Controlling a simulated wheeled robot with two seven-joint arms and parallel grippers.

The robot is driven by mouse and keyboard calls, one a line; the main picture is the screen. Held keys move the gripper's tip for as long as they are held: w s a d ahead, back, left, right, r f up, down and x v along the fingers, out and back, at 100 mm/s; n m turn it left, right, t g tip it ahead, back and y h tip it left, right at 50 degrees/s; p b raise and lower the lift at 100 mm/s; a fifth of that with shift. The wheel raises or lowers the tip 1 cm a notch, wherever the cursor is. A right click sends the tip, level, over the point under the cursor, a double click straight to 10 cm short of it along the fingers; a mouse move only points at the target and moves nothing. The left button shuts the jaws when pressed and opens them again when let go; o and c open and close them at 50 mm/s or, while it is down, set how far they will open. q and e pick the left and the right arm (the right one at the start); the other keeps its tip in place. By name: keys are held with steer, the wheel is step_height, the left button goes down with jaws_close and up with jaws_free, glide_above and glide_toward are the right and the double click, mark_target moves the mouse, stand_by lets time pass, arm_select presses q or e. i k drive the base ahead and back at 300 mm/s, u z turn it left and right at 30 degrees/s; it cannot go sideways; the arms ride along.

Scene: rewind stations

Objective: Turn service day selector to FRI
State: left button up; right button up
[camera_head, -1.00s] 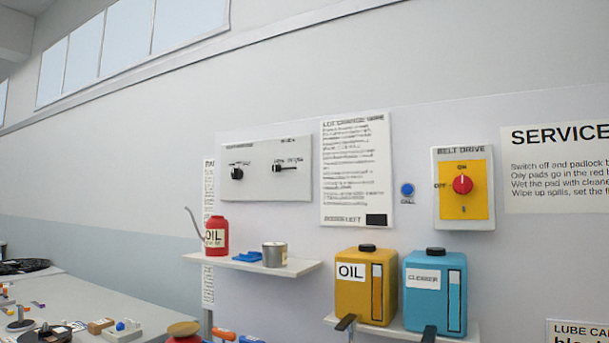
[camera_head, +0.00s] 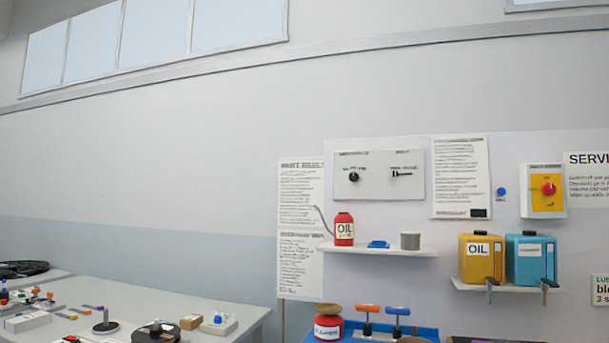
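A pale grey panel (camera_head: 379,160) is fixed to the white board in the right half of the view. On its left side is a round black knob (camera_head: 353,177) with small marks around it. On its right side is a black control with a short horizontal lever (camera_head: 402,173). The lettering is too small to read, so I cannot tell which one is the service day selector or what it is set to. Neither of my grippers is in view.
Below the panel, a shelf (camera_head: 376,249) holds a red oil can (camera_head: 344,229), a blue item and a grey tin. Yellow (camera_head: 480,258) and blue (camera_head: 530,259) jugs with taps stand to the right, under the red belt drive switch (camera_head: 548,189). A cluttered table (camera_head: 150,311) fills the lower left.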

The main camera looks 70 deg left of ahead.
mark_target(353, 176)
steer(key=k, duration=0.15)
steer(key=u, duration=1.45)
